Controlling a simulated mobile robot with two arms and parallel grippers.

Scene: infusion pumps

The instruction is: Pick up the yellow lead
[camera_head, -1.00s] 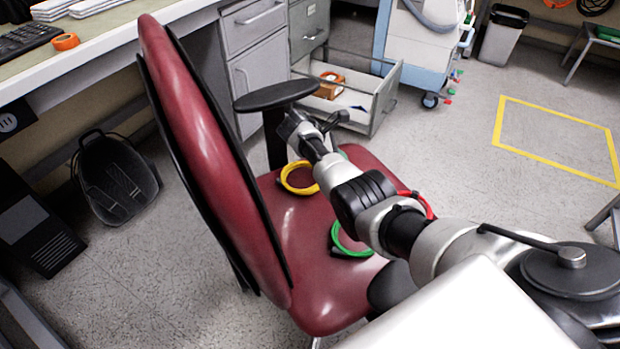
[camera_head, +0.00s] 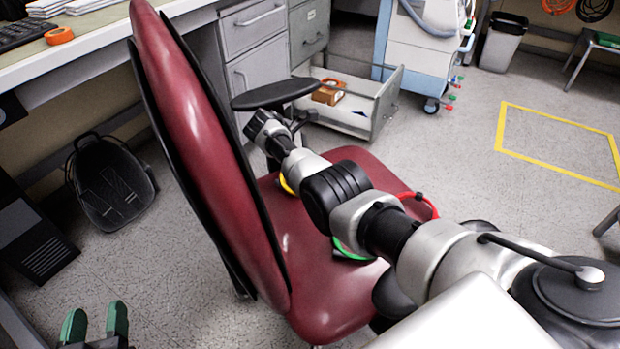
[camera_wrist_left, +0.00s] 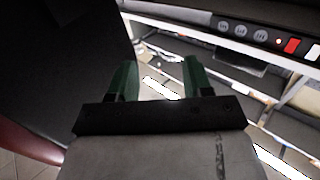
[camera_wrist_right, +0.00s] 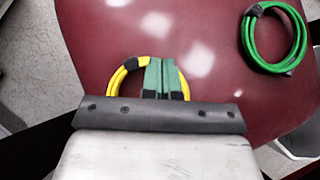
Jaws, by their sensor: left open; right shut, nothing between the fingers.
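The yellow lead (camera_head: 287,185) is a coil on the red chair seat (camera_head: 325,292), mostly hidden behind my right arm in the head view. In the right wrist view the yellow lead (camera_wrist_right: 116,84) shows on both sides of my right gripper (camera_wrist_right: 162,66). The green fingers there are shut and empty, overlapping the coil's middle and far edge; I cannot tell their height above it. In the head view the right fingertips are hidden. My left gripper (camera_head: 96,318) is open and empty at the bottom left, away from the chair.
A green lead (camera_wrist_right: 271,66) and a red lead (camera_head: 424,203) lie on the seat too. The chair's tall backrest (camera_head: 200,150) and black armrest (camera_head: 275,94) stand close to my right arm. An open drawer (camera_head: 385,105) is behind.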

